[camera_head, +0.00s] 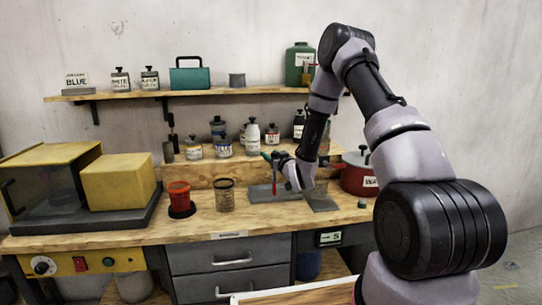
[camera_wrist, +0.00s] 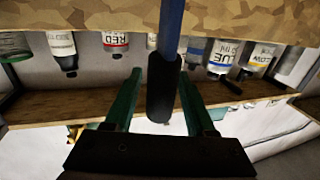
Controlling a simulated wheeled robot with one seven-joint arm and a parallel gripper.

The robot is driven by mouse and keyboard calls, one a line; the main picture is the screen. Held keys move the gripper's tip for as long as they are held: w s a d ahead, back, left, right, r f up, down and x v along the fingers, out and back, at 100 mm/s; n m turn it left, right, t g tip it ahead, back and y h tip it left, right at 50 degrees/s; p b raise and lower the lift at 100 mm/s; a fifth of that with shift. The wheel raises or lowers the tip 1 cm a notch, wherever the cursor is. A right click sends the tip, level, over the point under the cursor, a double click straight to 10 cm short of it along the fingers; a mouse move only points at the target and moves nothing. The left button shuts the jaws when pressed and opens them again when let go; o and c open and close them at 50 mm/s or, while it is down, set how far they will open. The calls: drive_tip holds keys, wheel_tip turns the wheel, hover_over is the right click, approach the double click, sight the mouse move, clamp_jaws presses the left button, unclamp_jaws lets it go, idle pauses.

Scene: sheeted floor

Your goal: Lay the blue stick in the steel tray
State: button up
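The blue stick (camera_wrist: 171,28) has a black grip (camera_wrist: 163,90). In the head view my gripper (camera_head: 272,158) is above the bench, pointing left. A flat grey tray (camera_head: 257,193), seemingly the steel tray, lies on the bench below my gripper. The stick looks upright and above it.
A red tin (camera_head: 179,195) and a brown jar (camera_head: 225,196) stand to the left. Several bottles stand on the raised ledge behind (camera_head: 200,172).

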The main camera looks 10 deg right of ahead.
drive_tip(key=shift+r, duration=0.1)
drive_tip(key=v, duration=1.2)
drive_tip(key=d+r+m+g+h, duration=0.3)
drive_tip(key=d+r+h, duration=0.15)
drive_tip(key=r, duration=0.85)
drive_tip(key=s+r+m+g+y, duration=0.1)
drive_tip(key=s+r, duration=0.5)
drive_tip(key=s, duration=0.9)
drive_tip(key=s+r+m+g+y, duration=0.1)
drive_tip(key=s+r+m+g, duration=0.2)
drive_tip(key=s, duration=1.2)
wheel_tip(320, 180, up, 4)
drive_tip(key=g, duration=0.3)
drive_tip(key=shift+s+a, duration=0.35)
drive_tip(key=shift+s, duration=0.05)
drive_tip(key=shift+r, duration=0.1)
